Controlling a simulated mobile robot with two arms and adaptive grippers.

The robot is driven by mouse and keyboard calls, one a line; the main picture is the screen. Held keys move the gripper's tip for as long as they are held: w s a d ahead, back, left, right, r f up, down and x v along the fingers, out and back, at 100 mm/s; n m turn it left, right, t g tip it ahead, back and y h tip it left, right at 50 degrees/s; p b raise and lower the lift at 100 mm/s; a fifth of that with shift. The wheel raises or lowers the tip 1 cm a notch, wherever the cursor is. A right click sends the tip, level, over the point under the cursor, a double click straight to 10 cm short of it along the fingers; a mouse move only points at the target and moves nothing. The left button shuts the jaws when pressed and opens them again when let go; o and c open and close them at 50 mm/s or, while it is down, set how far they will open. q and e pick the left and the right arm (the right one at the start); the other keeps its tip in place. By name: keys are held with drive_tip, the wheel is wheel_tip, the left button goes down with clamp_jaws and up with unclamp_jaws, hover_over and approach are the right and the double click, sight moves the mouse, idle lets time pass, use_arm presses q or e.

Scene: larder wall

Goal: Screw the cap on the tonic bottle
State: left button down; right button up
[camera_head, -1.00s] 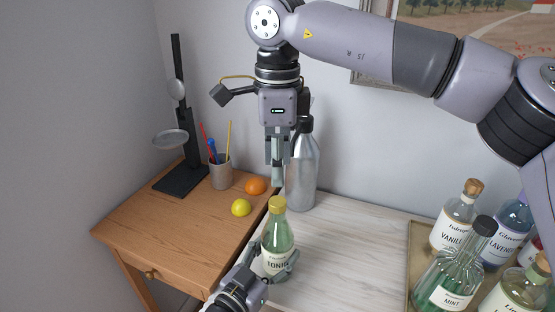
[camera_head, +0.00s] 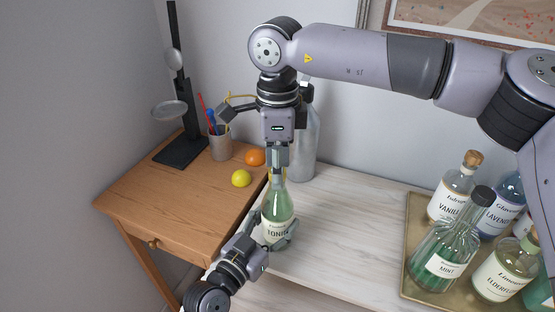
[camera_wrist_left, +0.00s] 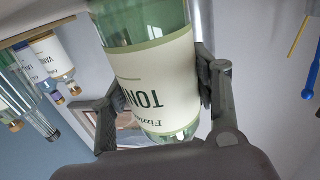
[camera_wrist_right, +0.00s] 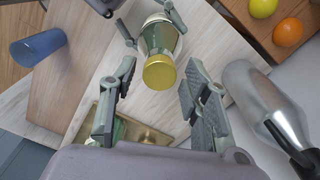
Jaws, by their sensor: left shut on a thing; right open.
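The tonic bottle (camera_head: 278,213) is green glass with a cream label and stands upright. My left gripper (camera_head: 273,230) is shut around its body at the label; the left wrist view shows the label (camera_wrist_left: 158,85) upside down between both fingers. A gold cap (camera_wrist_right: 159,72) sits on the bottle's mouth; I cannot tell how tightly. My right gripper (camera_wrist_right: 158,82) points down from above and is open, its fingers on either side of the cap in the right wrist view. In the head view its fingers mostly hide the cap.
A silver bottle (camera_head: 303,150) stands close behind my right gripper. A tray (camera_head: 408,240) of several corked or capped bottles is at the right. On the wooden table (camera_head: 165,205) at left are a lemon (camera_head: 241,178), an orange (camera_head: 255,157), a pen cup and a black stand.

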clamp_jaws()
idle(0.4)
drive_tip(key=shift+m, duration=1.1)
drive_tip(key=shift+o, duration=0.7)
unclamp_jaws()
drive_tip(key=shift+r, duration=0.1)
wheel_tip(320, 180, up, 12)
